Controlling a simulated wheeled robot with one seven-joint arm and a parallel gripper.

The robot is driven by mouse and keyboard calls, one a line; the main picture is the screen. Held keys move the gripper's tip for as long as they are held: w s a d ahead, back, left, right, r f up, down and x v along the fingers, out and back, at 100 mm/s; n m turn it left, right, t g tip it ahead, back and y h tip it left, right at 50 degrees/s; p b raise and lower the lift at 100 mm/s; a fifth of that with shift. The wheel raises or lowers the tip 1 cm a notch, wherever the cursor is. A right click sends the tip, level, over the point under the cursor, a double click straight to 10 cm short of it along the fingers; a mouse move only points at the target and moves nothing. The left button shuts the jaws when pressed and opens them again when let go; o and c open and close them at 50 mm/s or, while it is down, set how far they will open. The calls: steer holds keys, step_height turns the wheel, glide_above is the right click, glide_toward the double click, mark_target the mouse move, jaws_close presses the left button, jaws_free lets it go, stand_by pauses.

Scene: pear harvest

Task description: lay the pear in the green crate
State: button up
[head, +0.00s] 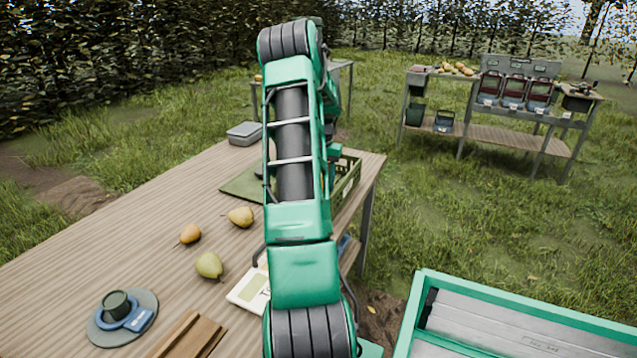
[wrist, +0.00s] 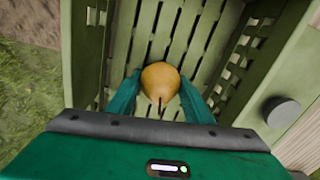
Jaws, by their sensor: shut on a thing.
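In the wrist view my gripper (wrist: 160,98) is shut on a yellow-brown pear (wrist: 160,80), with one green finger on each side of it. The pear is over the slatted floor of the green crate (wrist: 83,60), between its side walls. I cannot tell whether the pear touches the floor. In the head view the green crate (head: 347,185) stands at the far right edge of the wooden table, partly behind my arm. My gripper and the held pear are hidden there.
Several pears, one of them green (head: 209,265), lie loose on the table (head: 150,235). A grey box (head: 245,133), a scale (head: 250,290) and a round grey plate with a cup (head: 122,318) are also there. A second bench (head: 510,135) stands on the grass at the back right.

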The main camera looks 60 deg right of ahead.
steer(key=o, duration=1.2)
step_height(320, 180, up, 9)
steer(key=shift+r, duration=0.85)
